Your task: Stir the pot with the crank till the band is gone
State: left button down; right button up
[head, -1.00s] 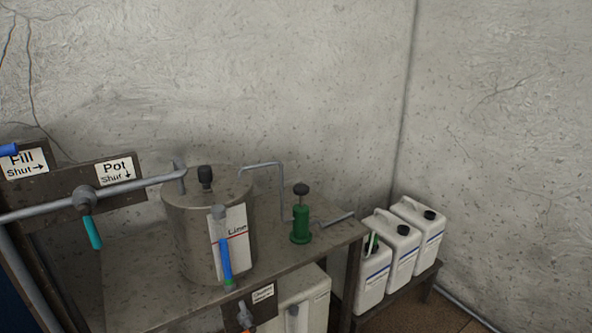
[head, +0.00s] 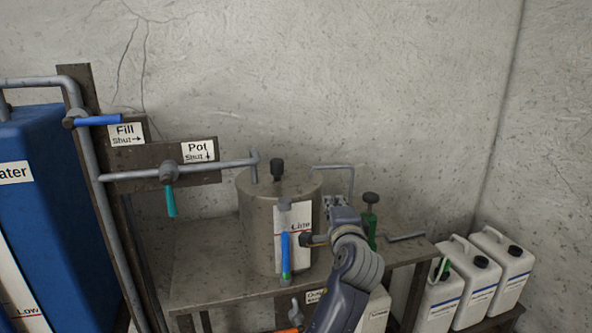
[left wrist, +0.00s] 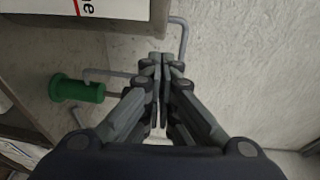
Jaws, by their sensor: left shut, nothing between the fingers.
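The metal pot (head: 258,225) stands on the bench with a dark knob on its lid.
A green pump (head: 370,225) stands right of the pot, behind my arm. Pipes with a teal valve handle (head: 170,201) and a blue one (head: 98,120) run at left, near a blue water tank (head: 45,190). Several white jugs (head: 480,285) stand at lower right.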

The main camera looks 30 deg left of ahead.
aim_at(278, 168)
pick_arm(q)
jog(key=s+a+r+n+y, duration=0.1)
jog(key=s+a+r+y, duration=0.2)
jog(key=r, duration=0.5)
jog(key=shift+h, duration=0.4)
jog(key=p+x, duration=0.1)
jog(key=x, duration=0.2)
jog(key=p+x, duration=0.1)
jog(key=x, duration=0.2)
jog(key=p+x, duration=0.1)
jog(key=x, duration=0.2)
jog(key=shift+a+f, duration=0.25)
jog(key=s, duration=0.1)
jog(key=s+a+p, duration=0.1)
jog(key=s, duration=0.1)
jog(key=shift+a+f+p, duration=0.1)
jog(key=shift+p, duration=0.2)
jog(key=shift+s+a+f, duration=0.1)
jog(key=shift+s+a, duration=0.1)
jog(key=shift+s, duration=0.1)
jog(key=shift+w, duration=0.1)
